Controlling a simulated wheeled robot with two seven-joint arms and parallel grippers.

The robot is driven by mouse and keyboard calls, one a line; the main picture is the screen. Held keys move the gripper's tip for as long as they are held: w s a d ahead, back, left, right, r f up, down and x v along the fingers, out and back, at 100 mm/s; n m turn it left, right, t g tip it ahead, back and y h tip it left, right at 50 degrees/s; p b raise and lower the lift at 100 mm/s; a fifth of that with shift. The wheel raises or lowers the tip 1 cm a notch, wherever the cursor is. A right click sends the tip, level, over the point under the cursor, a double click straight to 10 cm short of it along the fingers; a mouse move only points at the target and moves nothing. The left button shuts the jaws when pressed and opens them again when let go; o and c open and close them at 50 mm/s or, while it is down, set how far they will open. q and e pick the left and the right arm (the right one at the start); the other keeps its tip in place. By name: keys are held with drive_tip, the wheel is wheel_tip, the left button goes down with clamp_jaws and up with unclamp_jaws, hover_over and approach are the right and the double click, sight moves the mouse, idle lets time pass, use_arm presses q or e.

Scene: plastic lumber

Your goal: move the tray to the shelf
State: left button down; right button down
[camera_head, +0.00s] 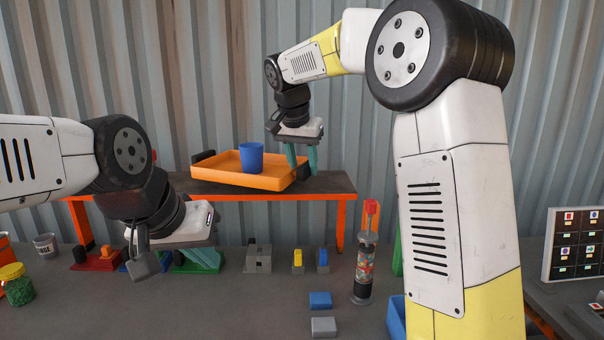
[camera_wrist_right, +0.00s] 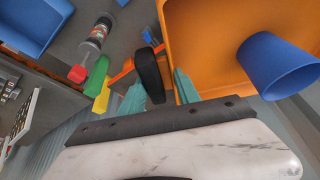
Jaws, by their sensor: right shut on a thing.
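The orange tray (camera_head: 225,176) is level at the shelf (camera_head: 325,186), a dark board on orange legs; I cannot tell whether it touches the board. A blue cup (camera_head: 251,157) stands upright in the tray, and it also shows in the right wrist view (camera_wrist_right: 278,66). My right gripper (camera_head: 301,158) is at the tray's right end, shut on its black handle (camera_wrist_right: 150,76). The tray's other black handle (camera_head: 203,156) is free at the left end. My left gripper (camera_head: 200,256) is below and left of the shelf, apart from the tray, its fingertips partly hidden.
Red, blue and green bins (camera_head: 98,260) and small blocks stand on the grey table below the shelf. A clear bottle with a red top (camera_head: 364,265) stands right of the shelf leg. A jar with a yellow lid (camera_head: 16,286) is at far left.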

drive_tip(key=w, duration=0.4)
drive_tip(key=shift+w+d+f, duration=0.15)
drive_tip(key=shift+w+d, duration=0.1)
drive_tip(key=shift+d, duration=0.15)
drive_tip(key=shift+w+f, duration=0.15)
drive_tip(key=shift+f, duration=1.6)
drive_tip(key=c, duration=0.9)
unclamp_jaws()
drive_tip(key=shift+f, duration=0.15)
drive_tip(key=shift+o, duration=0.2)
